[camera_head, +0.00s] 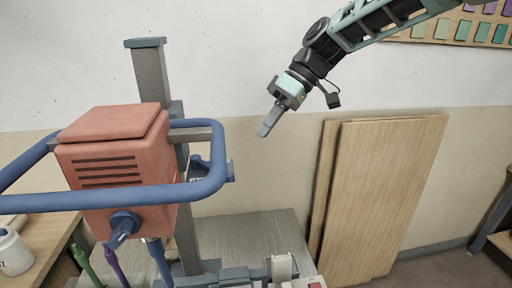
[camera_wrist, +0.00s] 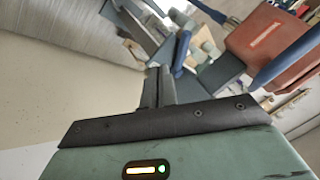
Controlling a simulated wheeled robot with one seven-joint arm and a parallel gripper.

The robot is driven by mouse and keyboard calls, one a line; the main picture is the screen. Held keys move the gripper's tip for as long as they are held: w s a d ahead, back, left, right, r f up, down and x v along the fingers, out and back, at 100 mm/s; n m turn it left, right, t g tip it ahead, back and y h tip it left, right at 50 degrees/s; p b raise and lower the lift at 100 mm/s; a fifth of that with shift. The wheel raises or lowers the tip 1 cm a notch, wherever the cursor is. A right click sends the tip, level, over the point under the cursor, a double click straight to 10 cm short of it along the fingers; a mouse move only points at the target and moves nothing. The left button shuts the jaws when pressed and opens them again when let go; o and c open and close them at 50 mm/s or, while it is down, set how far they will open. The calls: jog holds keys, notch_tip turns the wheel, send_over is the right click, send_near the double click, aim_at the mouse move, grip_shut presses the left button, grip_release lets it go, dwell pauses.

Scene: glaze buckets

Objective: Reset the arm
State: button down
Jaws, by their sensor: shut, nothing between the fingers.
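My gripper (camera_head: 268,123) is in the upper middle of the head view, at the end of my arm, which reaches in from the top right. Its fingers are together, point down and to the left, and hold nothing. It hangs in free air in front of the wall, right of the red machine (camera_head: 118,165). In the wrist view the shut fingers (camera_wrist: 158,86) stick up past the dark edge of the gripper body, with the red machine (camera_wrist: 268,40) at the upper right.
A blue tubular guard rail (camera_head: 120,198) surrounds the red machine, beside a grey column (camera_head: 150,75). Wooden boards (camera_head: 380,190) lean on the wall at the right. A white container (camera_head: 14,255) stands at the lower left. A sample board (camera_head: 450,28) hangs at the top right.

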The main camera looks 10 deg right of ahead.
jog(key=s+a+f+m+h+b, duration=0.1)
jog(key=s+f+h, duration=0.15)
jog(key=s, duration=0.55)
jog(key=s+a+f+m+h+b, duration=0.1)
jog(key=s+f+h, duration=0.1)
jog(key=s+f, duration=0.35)
jog(key=s+d+f+h, duration=0.1)
jog(key=s+d+f, duration=0.1)
jog(key=s, duration=0.6)
jog(key=s+d+f+m+t+h, duration=0.1)
jog(key=s+d+f, duration=0.2)
jog(key=s, duration=0.4)
jog(key=shift+s+d+f+m+t+b, duration=0.3)
jog(key=shift+s+d+f, duration=0.05)
jog(key=shift+s+d, duration=0.1)
jog(key=shift+a, duration=0.1)
